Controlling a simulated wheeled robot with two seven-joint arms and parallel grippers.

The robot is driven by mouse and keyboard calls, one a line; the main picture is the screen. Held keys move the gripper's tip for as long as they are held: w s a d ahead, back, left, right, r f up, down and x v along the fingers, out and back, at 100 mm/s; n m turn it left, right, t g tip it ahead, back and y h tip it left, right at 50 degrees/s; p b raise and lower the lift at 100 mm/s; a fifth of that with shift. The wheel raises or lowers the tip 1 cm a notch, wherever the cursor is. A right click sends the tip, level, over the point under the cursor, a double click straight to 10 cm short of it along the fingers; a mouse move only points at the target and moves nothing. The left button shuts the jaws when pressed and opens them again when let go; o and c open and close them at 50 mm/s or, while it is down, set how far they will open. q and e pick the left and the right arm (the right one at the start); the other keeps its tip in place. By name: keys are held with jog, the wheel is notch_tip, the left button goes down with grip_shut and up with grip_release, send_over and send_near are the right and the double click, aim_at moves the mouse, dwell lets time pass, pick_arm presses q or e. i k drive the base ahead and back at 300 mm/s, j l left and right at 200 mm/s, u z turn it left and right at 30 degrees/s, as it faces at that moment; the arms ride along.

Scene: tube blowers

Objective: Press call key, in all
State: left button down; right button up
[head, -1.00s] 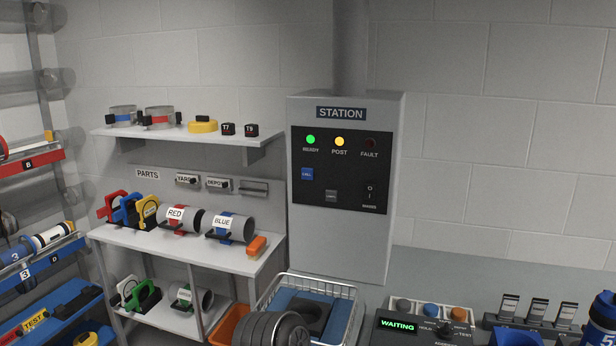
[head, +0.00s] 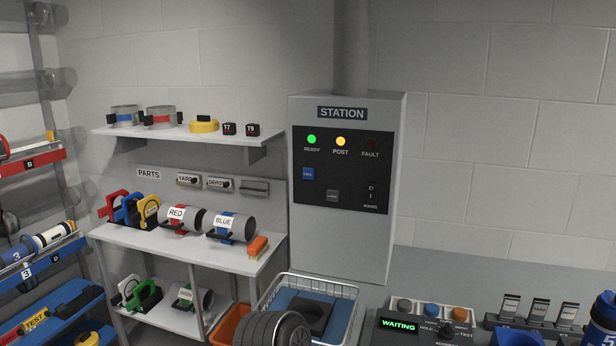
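The blue call key (head: 308,173) is on the black front panel of the grey STATION box (head: 342,237), at the panel's left side below the lamps. The READY lamp (head: 311,139) glows green and the POST lamp (head: 341,141) glows yellow. The FAULT lamp (head: 371,143) is dark. A grey key (head: 332,196) sits lower right of the call key, and a MAINS switch (head: 371,191) is at the right. Nothing covers the call key. Neither of my grippers can be made out in the head view.
A wire basket (head: 352,290) with a blue lining stands below the station. A console (head: 398,326) shows WAITING in green. Shelves (head: 170,245) with labelled tubes are on the left. A blue bottle (head: 603,322) is at the right edge. The space before the panel is clear.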

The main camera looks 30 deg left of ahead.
aim_at(309, 175)
jog(key=j, duration=2.3)
jog(key=i, duration=0.05)
